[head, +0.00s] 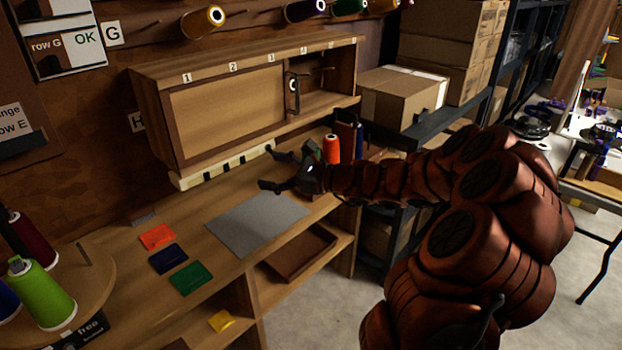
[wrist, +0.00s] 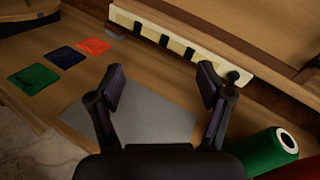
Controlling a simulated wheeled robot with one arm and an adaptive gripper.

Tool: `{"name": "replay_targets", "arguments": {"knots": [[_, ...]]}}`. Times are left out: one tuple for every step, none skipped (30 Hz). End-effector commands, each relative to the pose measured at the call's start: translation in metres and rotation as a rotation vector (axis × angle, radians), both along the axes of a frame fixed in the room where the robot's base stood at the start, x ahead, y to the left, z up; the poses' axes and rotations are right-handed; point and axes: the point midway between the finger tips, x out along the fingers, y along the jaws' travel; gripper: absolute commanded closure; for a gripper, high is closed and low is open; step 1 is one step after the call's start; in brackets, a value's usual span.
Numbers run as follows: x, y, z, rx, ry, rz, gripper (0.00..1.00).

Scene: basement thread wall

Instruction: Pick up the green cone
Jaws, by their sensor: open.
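A dark green cone (wrist: 268,153) lies or stands at the lower right of the wrist view, just outside my right finger. In the head view, only a sliver of green (head: 315,152) shows behind my gripper. A lime-green cone (head: 42,293) stands on the round wooden stand at the far left of the head view. My gripper (head: 268,168) is open and empty above the bench, near the grey mat (head: 257,224). Its spread fingers (wrist: 161,74) show in the wrist view with bench and mat below and nothing between them.
An orange cone (head: 332,149) stands right beside my gripper, with a blue one (head: 358,141) behind. Orange, blue and green cards (head: 191,278) lie left of the mat. A sliding-door cabinet (head: 225,110) overhangs the bench's back. A strip (wrist: 180,45) runs below it.

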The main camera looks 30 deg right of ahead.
Motion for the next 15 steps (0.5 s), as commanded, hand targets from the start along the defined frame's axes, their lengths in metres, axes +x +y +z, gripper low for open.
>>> {"name": "replay_targets", "arguments": {"knots": [[0.006, -0.036, -0.018, 0.068, 0.015, -0.087, 0.22], [0.009, -0.055, -0.023, 0.106, 0.022, -0.134, 0.22], [0.011, -0.078, -0.031, 0.152, 0.032, -0.191, 0.22], [0.012, -0.094, -0.037, 0.183, 0.038, -0.23, 0.22], [0.012, -0.109, -0.042, 0.21, 0.041, -0.265, 0.22], [0.012, -0.126, -0.047, 0.241, 0.047, -0.306, 0.22], [0.011, -0.137, -0.051, 0.261, 0.051, -0.331, 0.22], [0.011, -0.146, -0.055, 0.28, 0.054, -0.354, 0.22], [0.01, -0.156, -0.059, 0.299, 0.057, -0.378, 0.22], [0.009, -0.162, -0.061, 0.311, 0.059, -0.393, 0.22], [0.009, -0.167, -0.063, 0.32, 0.06, -0.404, 0.22], [0.009, -0.171, -0.064, 0.328, 0.063, -0.414, 0.22], [0.01, -0.173, -0.065, 0.333, 0.063, -0.418, 0.22], [0.011, -0.174, -0.066, 0.336, 0.064, -0.422, 0.22], [0.013, -0.174, -0.066, 0.338, 0.064, -0.424, 0.22]]}}
